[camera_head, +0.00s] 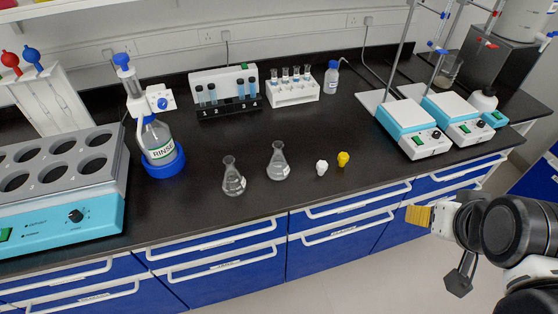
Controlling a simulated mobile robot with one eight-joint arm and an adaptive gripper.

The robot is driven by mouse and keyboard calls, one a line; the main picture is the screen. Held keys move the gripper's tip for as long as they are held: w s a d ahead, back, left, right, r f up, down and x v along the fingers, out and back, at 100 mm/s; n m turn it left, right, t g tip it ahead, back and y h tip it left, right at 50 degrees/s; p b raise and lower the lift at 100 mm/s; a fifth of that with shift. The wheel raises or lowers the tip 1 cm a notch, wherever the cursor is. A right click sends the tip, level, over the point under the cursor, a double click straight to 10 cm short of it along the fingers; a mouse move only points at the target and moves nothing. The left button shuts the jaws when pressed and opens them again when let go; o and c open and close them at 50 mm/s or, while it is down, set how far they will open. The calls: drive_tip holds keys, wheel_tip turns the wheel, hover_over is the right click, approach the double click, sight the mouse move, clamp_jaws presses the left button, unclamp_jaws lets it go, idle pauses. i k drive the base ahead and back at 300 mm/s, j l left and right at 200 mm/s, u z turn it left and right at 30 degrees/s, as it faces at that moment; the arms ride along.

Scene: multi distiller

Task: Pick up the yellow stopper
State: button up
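The yellow stopper (343,159) is a small cap on the black bench top, near the front edge and right of the middle. A similar white stopper (321,168) is just to its left, with a small gap between them. My gripper (438,250) is at the lower right, out in front of the bench drawers and well apart from the stopper. One finger shows a yellow-orange pad and the other is dark. The fingers are spread apart, with nothing visible between them.
Two conical flasks (234,177) (278,161) stand left of the stoppers. Two hotplates (413,129) (457,117) with stands are at the right. Tube racks (225,92) (293,91) stand behind. The bench around the stoppers is clear.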

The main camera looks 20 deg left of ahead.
sight(343, 158)
drive_tip(key=i+j+u, duration=0.1)
drive_tip(key=i+u, duration=0.2)
drive_tip(key=u, duration=0.2)
drive_tip(key=i+u, duration=0.25)
drive_tip(key=u, duration=0.25)
